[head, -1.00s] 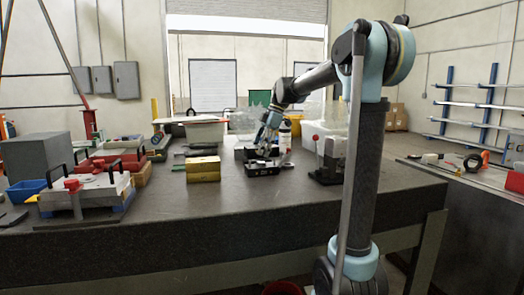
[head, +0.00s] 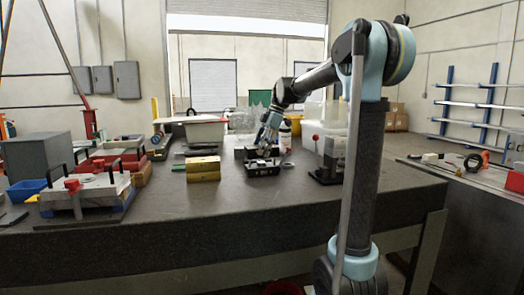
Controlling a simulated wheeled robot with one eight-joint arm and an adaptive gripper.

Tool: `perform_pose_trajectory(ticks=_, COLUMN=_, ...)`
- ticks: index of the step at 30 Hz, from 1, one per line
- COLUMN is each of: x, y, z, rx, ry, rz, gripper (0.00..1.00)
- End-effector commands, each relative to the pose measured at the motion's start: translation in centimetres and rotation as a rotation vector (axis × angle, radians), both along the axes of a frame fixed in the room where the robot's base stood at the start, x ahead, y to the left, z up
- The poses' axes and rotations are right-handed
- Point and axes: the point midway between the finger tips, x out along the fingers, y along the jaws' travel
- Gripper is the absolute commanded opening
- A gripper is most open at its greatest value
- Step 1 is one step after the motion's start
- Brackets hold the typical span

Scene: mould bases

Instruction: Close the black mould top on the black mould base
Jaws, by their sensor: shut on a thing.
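The black mould base (head: 263,168) is a low black box on the dark table, in the middle of the head view. My gripper (head: 266,150) points down right above it, with its fingers close together. It is shut on a small part, which I take to be the black mould top; the part is tiny and mostly covered by the fingers. I cannot tell whether the held part touches the base. Another dark block (head: 242,153) shows just behind and to the left.
A yellow block (head: 203,168) stands left of the base. A grey machine with a red knob (head: 330,155) stands to the right. A bottle (head: 285,138) and clear bins are behind. A light mould with black handles (head: 85,192) is at left. The table front is clear.

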Motion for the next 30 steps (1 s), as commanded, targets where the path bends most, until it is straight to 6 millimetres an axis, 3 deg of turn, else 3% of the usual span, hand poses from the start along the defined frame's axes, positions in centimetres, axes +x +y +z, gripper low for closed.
perform_pose_trajectory(ticks=30, x=0.0, y=0.0, z=-1.3, rx=0.001, ry=0.001, rz=-0.001, gripper=0.05)
